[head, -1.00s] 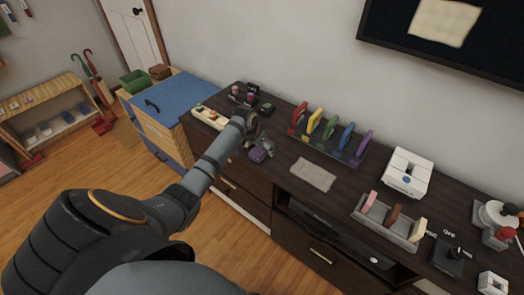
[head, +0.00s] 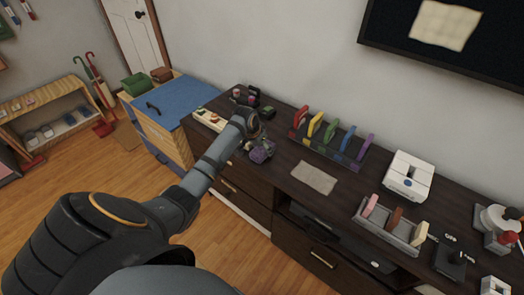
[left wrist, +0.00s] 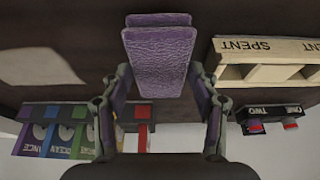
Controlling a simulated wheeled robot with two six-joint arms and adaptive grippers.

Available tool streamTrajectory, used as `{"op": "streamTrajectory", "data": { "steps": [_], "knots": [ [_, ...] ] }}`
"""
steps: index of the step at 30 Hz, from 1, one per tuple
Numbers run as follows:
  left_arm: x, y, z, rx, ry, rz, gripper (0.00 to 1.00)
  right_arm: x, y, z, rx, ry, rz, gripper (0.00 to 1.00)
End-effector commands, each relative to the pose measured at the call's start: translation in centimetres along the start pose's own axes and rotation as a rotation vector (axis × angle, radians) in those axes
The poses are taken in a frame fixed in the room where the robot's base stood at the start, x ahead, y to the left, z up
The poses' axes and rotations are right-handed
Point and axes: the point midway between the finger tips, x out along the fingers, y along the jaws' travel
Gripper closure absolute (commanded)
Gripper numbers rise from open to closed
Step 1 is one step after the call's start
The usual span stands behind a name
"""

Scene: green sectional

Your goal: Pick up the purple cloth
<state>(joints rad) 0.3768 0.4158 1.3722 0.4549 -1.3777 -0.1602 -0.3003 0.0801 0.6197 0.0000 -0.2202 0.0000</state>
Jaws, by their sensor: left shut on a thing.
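The purple cloth (head: 262,151) looks like a small folded, textured pad near the front edge of the dark dresser, left of its middle. My left gripper (head: 257,141) reaches it from the left and is shut on it. In the left wrist view the cloth (left wrist: 162,58) sits between the two fingers (left wrist: 160,85). I cannot tell whether it is clear of the dresser top. My right gripper is in no view.
A beige cloth (head: 314,178) lies flat right of the purple one. A rack of coloured pieces (head: 332,148) stands behind. A pale tray marked SPENT (left wrist: 265,62) is close by. A grey tray (head: 388,228) and a white box (head: 408,176) are farther right.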

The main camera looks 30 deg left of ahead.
Motion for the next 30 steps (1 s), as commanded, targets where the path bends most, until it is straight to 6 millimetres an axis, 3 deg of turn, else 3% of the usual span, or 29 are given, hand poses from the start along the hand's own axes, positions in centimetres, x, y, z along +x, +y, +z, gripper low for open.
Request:
{"op": "streamTrajectory", "data": {
  "steps": [2, 8, 15, 21, 30],
  "knots": [
    [-1.3, -0.1, -0.7, 0.001, 0.006, -0.001, 0.66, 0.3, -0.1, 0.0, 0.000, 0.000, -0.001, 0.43],
    [-7.5, 1.5, 0.9, 0.007, 0.003, -0.006, 0.66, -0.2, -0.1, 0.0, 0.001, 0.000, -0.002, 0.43],
    [-12.9, 4.2, 5.1, 0.007, -0.003, -0.007, 0.66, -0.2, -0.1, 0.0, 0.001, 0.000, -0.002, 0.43],
    [-15.1, 5.4, 6.9, 0.002, -0.001, -0.004, 0.66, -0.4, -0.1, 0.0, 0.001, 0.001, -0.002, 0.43],
    [-15.6, 5.8, 7.4, -0.001, 0.000, 0.000, 0.66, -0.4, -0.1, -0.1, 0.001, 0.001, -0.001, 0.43]
  ]
}}
